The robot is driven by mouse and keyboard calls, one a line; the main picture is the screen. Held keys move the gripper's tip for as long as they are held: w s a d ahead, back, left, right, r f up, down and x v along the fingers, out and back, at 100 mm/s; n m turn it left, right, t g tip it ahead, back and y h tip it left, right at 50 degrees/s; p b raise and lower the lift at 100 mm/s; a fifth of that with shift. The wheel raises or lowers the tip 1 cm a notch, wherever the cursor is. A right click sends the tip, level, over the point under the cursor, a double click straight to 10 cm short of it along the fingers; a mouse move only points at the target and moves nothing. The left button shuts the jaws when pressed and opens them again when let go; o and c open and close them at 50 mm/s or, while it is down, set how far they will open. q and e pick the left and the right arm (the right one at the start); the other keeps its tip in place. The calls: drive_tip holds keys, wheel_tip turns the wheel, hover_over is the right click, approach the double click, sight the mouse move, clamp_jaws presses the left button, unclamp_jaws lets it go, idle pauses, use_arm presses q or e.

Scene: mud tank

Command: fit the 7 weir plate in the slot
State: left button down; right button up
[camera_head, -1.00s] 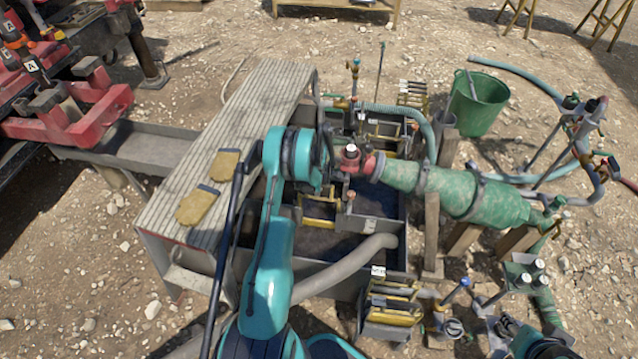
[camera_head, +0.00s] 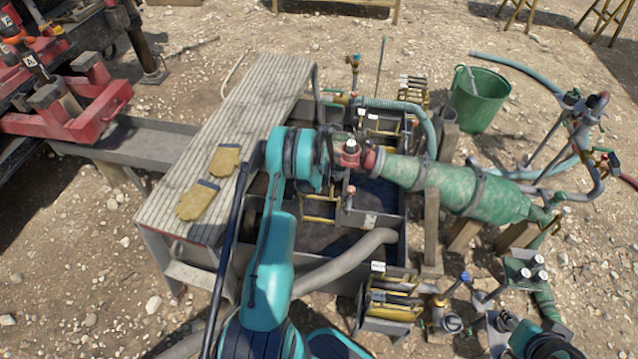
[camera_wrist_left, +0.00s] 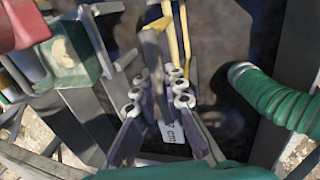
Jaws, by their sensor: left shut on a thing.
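My left gripper (camera_wrist_left: 155,95) is shut on a grey upright part in the left wrist view. A white label reading "7 cm" (camera_wrist_left: 172,131) shows just below and between the fingers, on what looks like the 7 weir plate. Yellow bars (camera_wrist_left: 182,35) stand just beyond the fingers. In the head view my teal left arm reaches over the dark tank (camera_head: 392,252) and hides the left gripper and most of the plate. Yellow-edged plates (camera_head: 320,208) show beside the arm inside the tank. The slot and how the plate sits in it are hidden.
A rack of yellow-edged plates (camera_head: 392,300) stands at the tank's near end. A grey hose (camera_head: 345,258) enters the tank. A green pipe (camera_head: 455,190) lies to the right. A slatted walkway (camera_head: 250,110) with gloves (camera_head: 197,200) flanks the left side. A green bucket (camera_head: 478,100) stands behind.

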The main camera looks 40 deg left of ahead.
use_arm(q)
drive_tip(key=shift+f, duration=0.65)
idle(0.6)
drive_tip(key=c, duration=1.5)
unclamp_jaws()
drive_tip(key=shift+r, duration=0.1)
drive_tip(key=v, duration=1.2)
drive_tip(key=shift+d, duration=0.15)
